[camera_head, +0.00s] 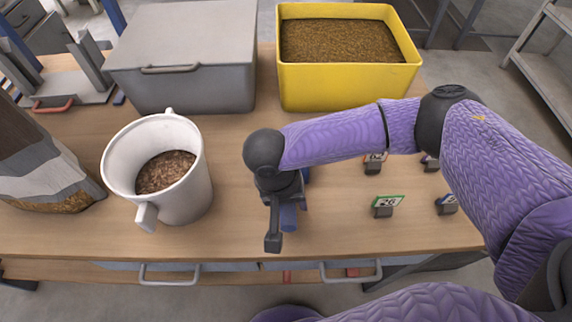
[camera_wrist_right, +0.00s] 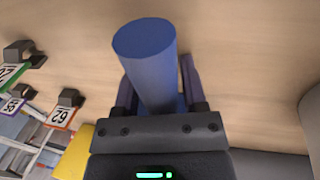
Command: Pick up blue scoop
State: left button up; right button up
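The blue scoop (camera_head: 289,216) is on the wooden table near its front edge, mostly hidden by my right gripper in the head view. In the right wrist view its round blue handle (camera_wrist_right: 147,62) points up between the two fingers. My right gripper (camera_head: 284,222) is at the scoop, pointing down toward the table. In the wrist view, the gripper's fingers (camera_wrist_right: 157,88) lie on either side of the handle, very close to it. I cannot tell whether they press on it. The scoop's bowl is hidden. My left gripper is not in view.
A white jug (camera_head: 190,197) of brown pellets stands left of the gripper, with an open bag (camera_head: 50,170) farther left. A grey lidded box (camera_head: 190,85) and a yellow bin (camera_head: 348,88) of pellets stand behind. Several number tags (camera_head: 386,205) stand to the right.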

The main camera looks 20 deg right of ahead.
grip_shut()
jog(key=shift+r, duration=0.1)
